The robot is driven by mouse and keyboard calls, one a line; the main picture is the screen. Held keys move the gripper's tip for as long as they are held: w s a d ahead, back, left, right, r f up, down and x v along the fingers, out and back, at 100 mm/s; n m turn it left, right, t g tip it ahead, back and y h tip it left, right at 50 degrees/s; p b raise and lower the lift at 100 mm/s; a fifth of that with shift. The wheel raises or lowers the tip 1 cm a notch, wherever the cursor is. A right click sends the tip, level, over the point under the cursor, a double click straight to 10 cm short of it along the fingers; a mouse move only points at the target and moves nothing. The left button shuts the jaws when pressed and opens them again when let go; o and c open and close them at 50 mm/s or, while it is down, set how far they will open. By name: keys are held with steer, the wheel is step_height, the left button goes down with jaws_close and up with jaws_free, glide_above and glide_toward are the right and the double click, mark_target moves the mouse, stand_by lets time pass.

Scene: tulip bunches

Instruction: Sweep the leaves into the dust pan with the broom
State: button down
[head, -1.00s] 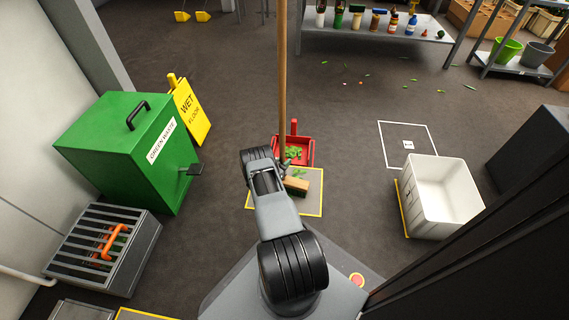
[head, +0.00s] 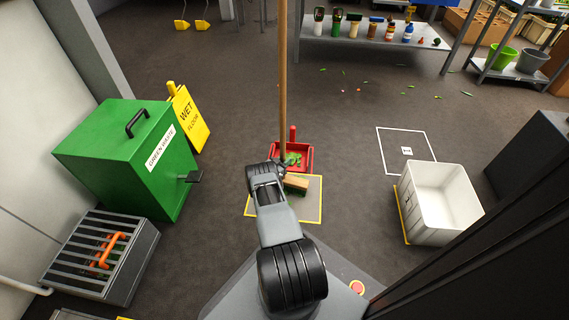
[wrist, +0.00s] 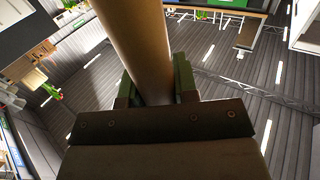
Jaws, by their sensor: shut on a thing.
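My gripper (wrist: 157,88) is shut around the wooden broom handle in the wrist view; in the head view my arm hides most of it. The broom (head: 282,80) stands nearly upright, its handle running out of the top of the picture. Its wooden head (head: 296,183) is low over a yellow-edged floor square, close to the front of the dust pan. The red dust pan (head: 306,165) lies on the floor with its handle up, and green leaves (head: 292,158) lie in it. More small leaves (head: 411,87) are scattered on the floor towards the shelf.
A green waste bin (head: 120,165) and a wet floor sign (head: 190,118) stand left, with a grated box (head: 105,250) in front. A white tub (head: 440,198) stands right, beside a white floor outline (head: 405,150). A shelf (head: 370,42) spans the back. The mid floor is open.

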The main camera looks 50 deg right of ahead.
steer(key=shift+w+d+r, duration=0.1)
steer(key=shift+w+d, duration=0.4)
steer(key=shift+d, duration=0.3)
steer(key=shift+w+d+r, duration=0.1)
steer(key=shift+w+d, duration=0.4)
steer(key=shift+d, duration=0.3)
step_height(320, 180, up, 7)
steer(key=p, duration=0.5)
steer(key=shift+w, duration=0.1)
